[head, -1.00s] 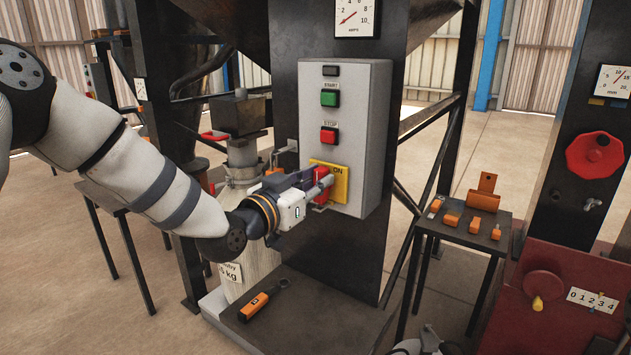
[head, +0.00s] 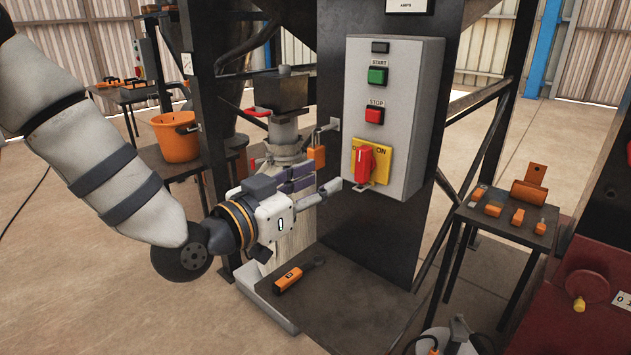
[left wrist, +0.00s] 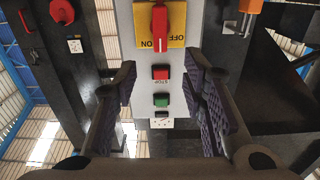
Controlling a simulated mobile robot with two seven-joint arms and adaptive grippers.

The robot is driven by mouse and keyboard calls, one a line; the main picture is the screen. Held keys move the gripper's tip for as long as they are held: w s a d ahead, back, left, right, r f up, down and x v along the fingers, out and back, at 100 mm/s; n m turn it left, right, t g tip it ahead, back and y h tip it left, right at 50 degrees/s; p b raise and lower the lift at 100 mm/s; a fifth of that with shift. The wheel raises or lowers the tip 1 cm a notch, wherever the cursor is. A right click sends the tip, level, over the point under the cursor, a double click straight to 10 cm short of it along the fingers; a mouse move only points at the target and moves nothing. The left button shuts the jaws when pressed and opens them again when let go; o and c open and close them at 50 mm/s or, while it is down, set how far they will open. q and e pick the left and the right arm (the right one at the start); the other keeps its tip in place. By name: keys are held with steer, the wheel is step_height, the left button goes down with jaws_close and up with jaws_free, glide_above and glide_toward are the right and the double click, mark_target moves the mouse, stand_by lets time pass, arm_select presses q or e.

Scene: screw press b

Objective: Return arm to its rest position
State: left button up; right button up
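The red switch handle (head: 364,166) stands roughly upright on its yellow OFF/ON plate (head: 383,164), low on the grey control box (head: 410,90). My left gripper (head: 325,178) is in front and to the left of the switch, apart from it, with its fingers spread and nothing between them. In the left wrist view, the fingers (left wrist: 163,75) are open either side of the box, and the red handle (left wrist: 160,28) shows beyond their tips. At the bottom edge of the head view, a white part (head: 452,338) seems to be my right gripper; its fingers are not clear.
Green START (head: 378,76) and red STOP (head: 374,116) buttons sit above the switch. An orange padlock (head: 316,157) hangs left of the box. An orange-handled tool (head: 289,279) lies on the plate below. A small table (head: 506,230) with orange parts stands right.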

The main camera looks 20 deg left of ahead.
stand_by(0.6)
arm_select(q)
steer(key=s+f+n+g+y, duration=0.15)
steer(key=s+f+g, duration=0.45)
steer(key=f, duration=0.8)
steer(key=s+f+n+g+y, duration=0.15)
steer(key=s+f+g, duration=0.25)
steer(key=s+f, duration=0.65)
steer(key=s+a+f+g+y, duration=0.1)
steer(key=s+f+g, duration=0.3)
steer(key=s, duration=0.7)
steer(key=s+a+f+n+g+y, duration=0.1)
steer(key=s+f+g, duration=0.3)
steer(key=s+f, duration=0.5)
steer(key=shift+s+a+n+y, duration=0.3)
steer(key=shift+s+a+y, duration=0.25)
steer(key=shift+s, duration=0.5)
